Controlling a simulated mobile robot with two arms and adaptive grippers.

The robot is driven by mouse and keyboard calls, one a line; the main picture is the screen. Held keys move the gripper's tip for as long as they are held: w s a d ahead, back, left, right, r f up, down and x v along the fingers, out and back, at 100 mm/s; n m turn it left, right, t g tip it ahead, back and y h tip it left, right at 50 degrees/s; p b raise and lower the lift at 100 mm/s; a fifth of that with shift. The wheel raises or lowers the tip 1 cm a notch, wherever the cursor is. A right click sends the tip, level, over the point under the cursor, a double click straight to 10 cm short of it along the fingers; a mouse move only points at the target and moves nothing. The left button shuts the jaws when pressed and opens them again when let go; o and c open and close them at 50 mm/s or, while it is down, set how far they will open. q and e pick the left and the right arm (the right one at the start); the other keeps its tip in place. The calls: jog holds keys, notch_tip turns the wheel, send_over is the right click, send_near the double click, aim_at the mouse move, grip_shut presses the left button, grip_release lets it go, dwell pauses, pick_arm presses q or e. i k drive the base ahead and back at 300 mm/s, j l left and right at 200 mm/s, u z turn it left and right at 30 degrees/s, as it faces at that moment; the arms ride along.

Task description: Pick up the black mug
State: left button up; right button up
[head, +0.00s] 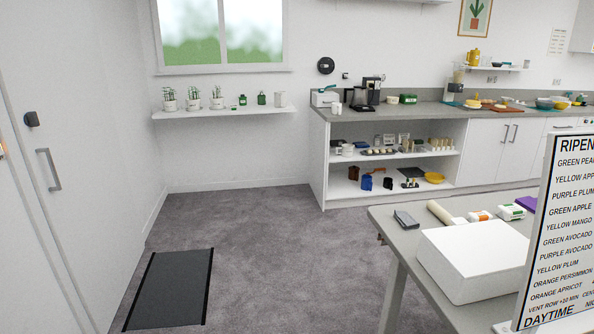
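No mug can be made out with certainty at this distance. A small black item (388,183) on the lower shelf of the open cabinet could be a black mug, but it is too small to tell. It stands between a blue item (366,182) and a small group of dark items. A white mug-like item (347,150) is on the shelf above. Neither of my grippers is in view.
A grey table (400,235) with a white box (472,260) and a sign board (560,225) stands at the front right. The open cabinet (318,165) is beyond it under the counter. Carpet floor is clear between them, except a dark mat (170,288) at left.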

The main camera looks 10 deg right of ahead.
aim_at(387, 184)
jog(key=i+u, duration=0.1)
jog(key=i, duration=1.95)
jog(key=i+z, duration=0.15)
jog(key=i, duration=0.35)
jog(key=i+z, duration=0.2)
jog(key=i, duration=0.35)
jog(key=i+j+z, duration=0.15)
jog(key=i, duration=0.35)
jog(key=i+j+z, duration=0.2)
jog(key=i, duration=0.3)
jog(key=i+l+z, duration=0.25)
jog(key=i, duration=0.25)
jog(key=i+l+z, duration=0.3)
jog(key=i, duration=0.25)
jog(key=i+z, duration=0.25)
jog(key=i, duration=0.25)
jog(key=i+l, duration=0.6)
